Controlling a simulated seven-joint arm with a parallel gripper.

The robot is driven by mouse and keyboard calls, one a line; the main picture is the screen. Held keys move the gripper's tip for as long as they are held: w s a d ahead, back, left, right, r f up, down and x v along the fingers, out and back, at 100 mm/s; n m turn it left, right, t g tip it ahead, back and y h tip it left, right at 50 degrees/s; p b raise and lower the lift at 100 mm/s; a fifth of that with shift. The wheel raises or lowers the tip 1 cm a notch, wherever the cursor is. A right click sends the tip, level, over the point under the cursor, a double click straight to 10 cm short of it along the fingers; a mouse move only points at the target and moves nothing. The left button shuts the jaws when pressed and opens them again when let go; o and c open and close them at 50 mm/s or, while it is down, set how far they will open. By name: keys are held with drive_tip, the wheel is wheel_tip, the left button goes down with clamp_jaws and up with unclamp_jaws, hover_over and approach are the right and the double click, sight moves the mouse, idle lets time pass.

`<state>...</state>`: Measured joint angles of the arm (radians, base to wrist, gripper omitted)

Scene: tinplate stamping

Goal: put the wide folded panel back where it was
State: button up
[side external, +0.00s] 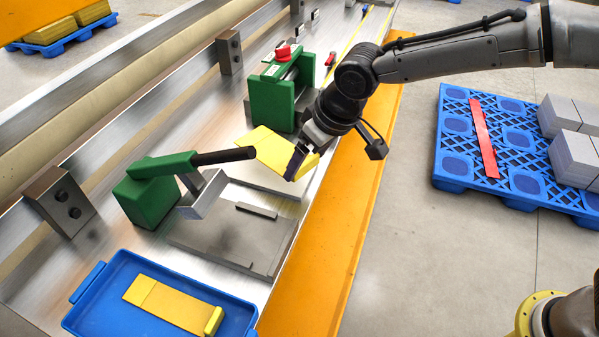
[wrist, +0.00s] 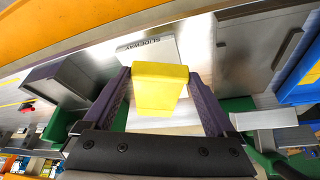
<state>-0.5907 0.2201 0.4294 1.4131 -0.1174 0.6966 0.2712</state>
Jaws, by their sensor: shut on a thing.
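My gripper (side external: 296,160) is shut on a yellow folded panel (side external: 272,149) and holds it over the steel bench, above a pale plate (side external: 258,182) between the two green machines. In the wrist view the panel (wrist: 158,88) sits between my two purple fingers (wrist: 160,80), its folded end towards the camera. A second yellow panel (side external: 168,304), also with a folded end, lies flat in the blue tray (side external: 88,330) at the bottom left. I cannot tell the gap between the held panel and the pale plate.
A green lever press (side external: 148,196) with a black handle and a grey base (side external: 240,240) stands between the tray and my gripper. A green machine (side external: 272,100) with a red knob stands behind. An orange ledge (side external: 330,270) edges the bench. A blue pallet (side external: 455,150) stands right.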

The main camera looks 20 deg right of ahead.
sight(300, 188)
drive_tip(key=shift+w+a+f, duration=0.35)
drive_tip(key=shift+w+f, duration=0.2)
drive_tip(key=shift+f, duration=0.2)
drive_tip(key=shift+w+a+f, duration=0.1)
drive_tip(key=shift+w+f, duration=0.1)
drive_tip(key=shift+f, duration=1.55)
drive_tip(key=shift+f, duration=0.15)
drive_tip(key=o, duration=1.1)
drive_tip(key=shift+o, duration=0.2)
